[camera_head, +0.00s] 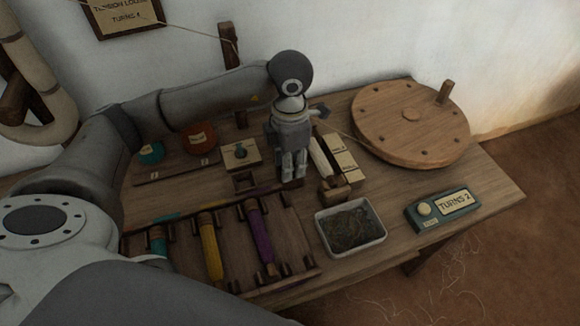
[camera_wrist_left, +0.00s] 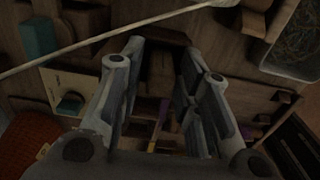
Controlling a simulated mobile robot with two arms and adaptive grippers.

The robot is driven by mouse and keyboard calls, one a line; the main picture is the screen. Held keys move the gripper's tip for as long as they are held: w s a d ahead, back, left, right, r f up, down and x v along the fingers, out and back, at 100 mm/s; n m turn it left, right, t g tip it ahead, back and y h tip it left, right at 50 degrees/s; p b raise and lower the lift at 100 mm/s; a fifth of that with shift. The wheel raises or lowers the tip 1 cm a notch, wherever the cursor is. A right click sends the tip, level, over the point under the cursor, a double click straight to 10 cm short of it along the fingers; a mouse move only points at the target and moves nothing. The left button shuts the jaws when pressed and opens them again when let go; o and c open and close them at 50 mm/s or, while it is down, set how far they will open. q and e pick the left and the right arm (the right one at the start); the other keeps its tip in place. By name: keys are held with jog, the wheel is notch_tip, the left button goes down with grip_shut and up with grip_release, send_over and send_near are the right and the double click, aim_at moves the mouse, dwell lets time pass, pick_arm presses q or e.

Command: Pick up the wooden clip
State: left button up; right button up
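My left gripper (camera_head: 294,176) points down over the middle of the bench, its fingers low over the wood. In the left wrist view my left gripper (camera_wrist_left: 160,50) has its two fingers apart, with a dark gap between them. A dark brown wooden piece (camera_wrist_left: 160,68) lies in that gap, but shadow hides its shape, and I cannot tell if it is the wooden clip. No contact with the fingers is clear. My right gripper is not in view.
A rack of colored spools, including a purple one (camera_head: 260,236), stands at front left. A white tray of thread scraps (camera_head: 350,228) and a teal "TURNS 2" box (camera_head: 443,208) lie at right. A round wooden wheel (camera_head: 411,130) stands behind. A pale cord (camera_wrist_left: 110,35) crosses the wrist view.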

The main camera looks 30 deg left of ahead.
pick_arm(q)
jog(key=c, duration=0.4)
jog(key=shift+r, duration=0.1)
